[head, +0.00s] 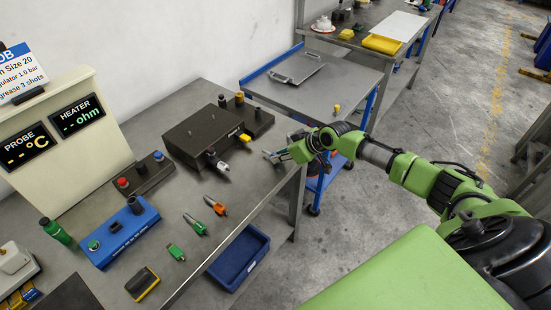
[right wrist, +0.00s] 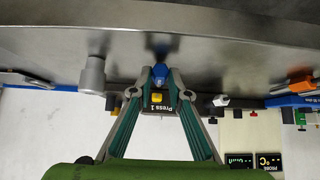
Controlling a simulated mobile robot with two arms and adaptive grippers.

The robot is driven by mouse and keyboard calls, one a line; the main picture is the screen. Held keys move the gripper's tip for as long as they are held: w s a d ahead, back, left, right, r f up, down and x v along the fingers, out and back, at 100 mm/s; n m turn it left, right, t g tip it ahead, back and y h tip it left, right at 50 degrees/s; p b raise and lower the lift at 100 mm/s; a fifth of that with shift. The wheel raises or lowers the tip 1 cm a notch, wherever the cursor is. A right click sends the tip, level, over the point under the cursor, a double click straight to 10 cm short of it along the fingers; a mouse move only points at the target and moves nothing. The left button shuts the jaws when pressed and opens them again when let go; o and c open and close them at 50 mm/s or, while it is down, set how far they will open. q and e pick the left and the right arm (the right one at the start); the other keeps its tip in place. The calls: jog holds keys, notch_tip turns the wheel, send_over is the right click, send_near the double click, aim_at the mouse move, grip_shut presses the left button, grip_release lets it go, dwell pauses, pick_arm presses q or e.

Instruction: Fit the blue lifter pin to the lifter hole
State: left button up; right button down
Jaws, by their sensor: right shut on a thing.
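My right gripper (head: 272,155) is over the right edge of the workbench, beside the dark press block (head: 195,128). In the right wrist view its fingertips (right wrist: 160,78) are shut on the blue lifter pin (right wrist: 160,75). Only the pin's blue end shows clearly between the fingers; its far end is blurred. A "Press 1" label (right wrist: 159,109) shows behind the fingers. I cannot make out the lifter hole in either view. My left gripper is not in view.
The workbench (head: 240,185) holds a blue box (head: 122,240), an orange-handled tool (head: 215,205), green-handled tools (head: 195,225) and a meter housing (head: 60,150). A blue bin (head: 240,258) is below the front edge. A blue-sided cart (head: 300,95) stands behind.

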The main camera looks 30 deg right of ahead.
jog(key=shift+r, duration=0.1)
dwell(0.3)
jog(key=shift+r+p, duration=2.05)
jog(key=shift+r, duration=0.45)
